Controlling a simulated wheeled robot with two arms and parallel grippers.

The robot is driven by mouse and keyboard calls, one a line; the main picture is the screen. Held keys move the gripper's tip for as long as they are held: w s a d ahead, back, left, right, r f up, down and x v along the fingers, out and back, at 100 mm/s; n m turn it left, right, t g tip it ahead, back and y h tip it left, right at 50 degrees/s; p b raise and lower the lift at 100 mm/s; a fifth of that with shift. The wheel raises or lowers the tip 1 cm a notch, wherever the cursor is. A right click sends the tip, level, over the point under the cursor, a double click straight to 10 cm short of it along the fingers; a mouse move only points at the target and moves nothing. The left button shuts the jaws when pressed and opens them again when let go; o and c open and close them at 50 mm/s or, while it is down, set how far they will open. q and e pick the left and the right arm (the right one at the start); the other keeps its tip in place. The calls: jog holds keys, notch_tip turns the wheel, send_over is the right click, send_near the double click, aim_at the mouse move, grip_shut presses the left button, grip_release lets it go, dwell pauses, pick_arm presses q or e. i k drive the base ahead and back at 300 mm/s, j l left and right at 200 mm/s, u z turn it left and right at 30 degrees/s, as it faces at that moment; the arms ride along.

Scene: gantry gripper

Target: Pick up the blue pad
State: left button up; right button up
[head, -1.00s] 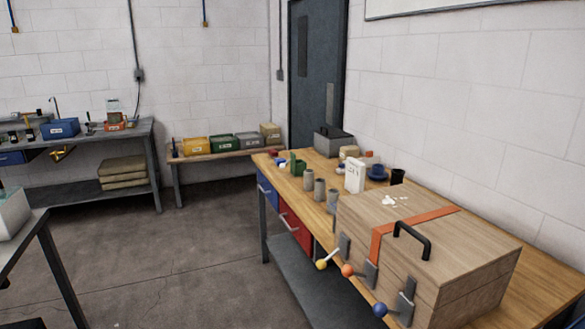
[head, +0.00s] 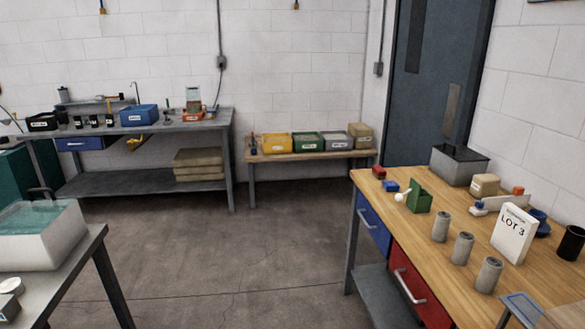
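No thing can be made out for certain as the blue pad. A small blue block (head: 390,186) lies near the far left corner of the wooden workbench (head: 455,208), beside a green block-like holder (head: 419,197). A flat greyish-blue piece with a pale outline (head: 524,308) shows at the bottom right edge, partly cut off, and I cannot tell what it is. Neither of my grippers is in view.
Several grey cylinders, a white "LOT 3" card (head: 513,233), a blue dish (head: 539,222) and a black cup (head: 571,243) stand on the workbench. A grey table with a white tub (head: 45,240) is at left. The floor between is clear.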

aim_at(390, 185)
jog(key=i+j+z, duration=0.15)
jog(key=i, duration=0.3)
jog(key=i+z, duration=0.15)
jog(key=i, duration=0.35)
jog(key=i+j+z, duration=0.15)
jog(key=i, duration=0.3)
jog(key=j, duration=0.1)
